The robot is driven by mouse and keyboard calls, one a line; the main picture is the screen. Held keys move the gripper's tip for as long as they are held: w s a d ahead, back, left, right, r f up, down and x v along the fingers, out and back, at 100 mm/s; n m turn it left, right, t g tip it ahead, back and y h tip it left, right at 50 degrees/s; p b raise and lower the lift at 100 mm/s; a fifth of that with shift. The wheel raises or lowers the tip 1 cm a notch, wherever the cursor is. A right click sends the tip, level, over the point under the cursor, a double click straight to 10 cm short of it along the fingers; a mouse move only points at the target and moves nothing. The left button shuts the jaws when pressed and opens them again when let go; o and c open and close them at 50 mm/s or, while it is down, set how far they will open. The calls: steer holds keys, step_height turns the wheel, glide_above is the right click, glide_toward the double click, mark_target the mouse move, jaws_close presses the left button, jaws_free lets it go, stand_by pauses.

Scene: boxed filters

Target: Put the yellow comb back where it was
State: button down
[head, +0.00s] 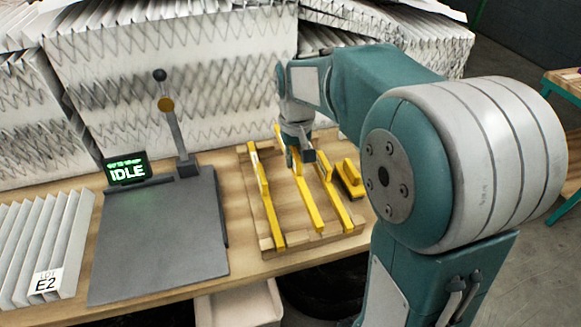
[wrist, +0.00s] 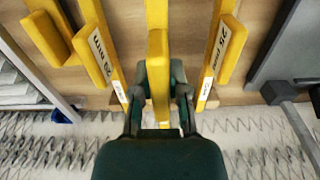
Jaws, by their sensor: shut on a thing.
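The yellow comb (head: 307,198) that I hold is a long narrow bar in the middle of a wooden rack (head: 286,212). My gripper (head: 300,158) is shut on its upper part. In the wrist view, the held comb (wrist: 158,65) runs between my two fingers (wrist: 160,100). A left yellow comb (head: 266,205) and a right yellow comb (head: 333,195) lie on either side, apart from it. In the wrist view they carry white labels with small print. Whether the held comb touches the rack or hangs just above it, I cannot tell.
A small yellow block (head: 349,179) lies at the rack's right. A grey plate with a lever (head: 160,245) and a green IDLE display (head: 126,170) stand to the left. Pleated filters (head: 170,80) line the back. A filter labelled E2 (head: 40,245) is at far left.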

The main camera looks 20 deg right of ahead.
mark_target(293, 171)
steer(key=shift+w+a+f, duration=0.1)
steer(key=shift+w+f, duration=0.1)
steer(key=shift+f, duration=0.1)
steer(key=f, duration=0.3)
steer(key=shift+w+d+f, duration=0.15)
steer(key=shift+w+d, duration=0.05)
steer(key=shift+w, duration=0.15)
steer(key=shift+f, duration=0.25)
steer(key=shift+a, duration=0.15)
steer(key=shift+f, duration=0.35)
steer(key=shift+f, duration=0.1)
